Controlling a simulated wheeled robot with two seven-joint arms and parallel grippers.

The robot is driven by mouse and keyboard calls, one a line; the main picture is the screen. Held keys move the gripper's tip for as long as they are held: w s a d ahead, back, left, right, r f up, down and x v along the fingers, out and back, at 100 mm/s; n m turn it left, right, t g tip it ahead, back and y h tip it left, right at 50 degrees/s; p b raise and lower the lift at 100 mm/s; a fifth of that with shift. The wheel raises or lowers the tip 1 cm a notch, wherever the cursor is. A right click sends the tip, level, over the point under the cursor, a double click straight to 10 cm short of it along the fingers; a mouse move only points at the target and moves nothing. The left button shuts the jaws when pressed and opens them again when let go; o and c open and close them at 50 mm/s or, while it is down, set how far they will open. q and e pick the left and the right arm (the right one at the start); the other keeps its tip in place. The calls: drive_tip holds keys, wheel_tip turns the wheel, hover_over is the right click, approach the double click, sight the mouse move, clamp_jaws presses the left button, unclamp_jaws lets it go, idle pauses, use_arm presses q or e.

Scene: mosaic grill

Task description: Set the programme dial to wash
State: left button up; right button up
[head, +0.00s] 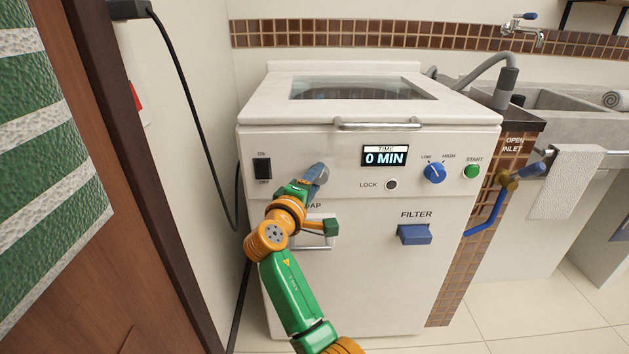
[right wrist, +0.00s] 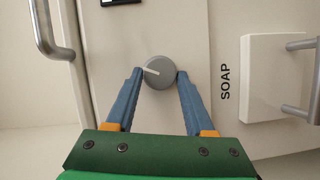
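The programme dial (right wrist: 159,72) is a round grey knob with a white pointer mark on the washing machine's front panel. In the right wrist view the pointer points left and slightly up. In the head view the dial (head: 320,173) is partly hidden behind my right gripper (head: 313,178). In the right wrist view the two blue fingers of my right gripper (right wrist: 160,74) lie against opposite sides of the dial. No label around the dial is readable. The display (head: 385,156) reads "0 MIN". My left gripper is not in view.
The panel also has an ON/OFF switch (head: 263,168), a blue LOW/HIGH knob (head: 434,173), a green START button (head: 471,171) and a LOCK indicator (head: 391,185). The soap drawer (right wrist: 272,78) lies beside the dial. A lid handle (head: 378,125) juts out above.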

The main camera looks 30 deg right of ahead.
drive_tip(key=o, duration=0.4)
drive_tip(key=shift+c, duration=0.2)
drive_tip(key=v, duration=0.7)
